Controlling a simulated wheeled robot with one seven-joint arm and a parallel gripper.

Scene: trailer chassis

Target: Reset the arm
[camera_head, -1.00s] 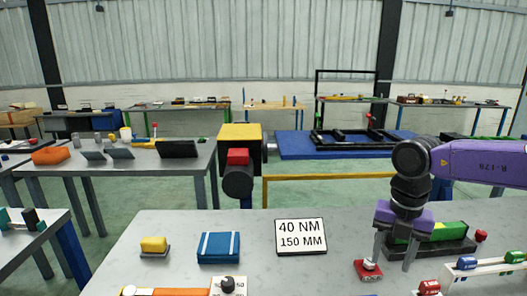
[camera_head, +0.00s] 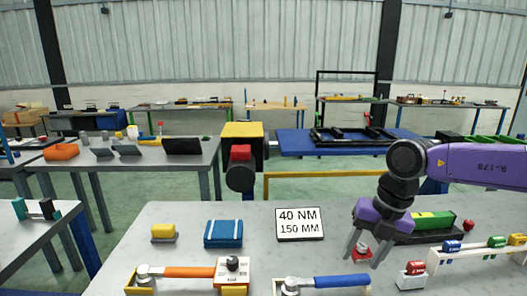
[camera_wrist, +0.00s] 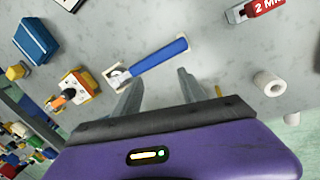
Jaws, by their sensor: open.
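My gripper (camera_head: 367,252) is at the end of the purple arm, over the right part of the near grey table (camera_head: 180,222). Its two grey fingers are apart, pointing down and tilted. In the head view a small red and white block (camera_head: 361,251) shows between the fingers; I cannot tell whether they touch it. In the wrist view the gripper (camera_wrist: 155,88) is open with nothing held. A blue-handled wrench (camera_wrist: 157,57) lies beyond its fingertips, and the same wrench (camera_head: 340,281) lies at the table's front in the head view.
A green block (camera_head: 433,220) on a dark base and a white rack (camera_head: 478,248) stand at right.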

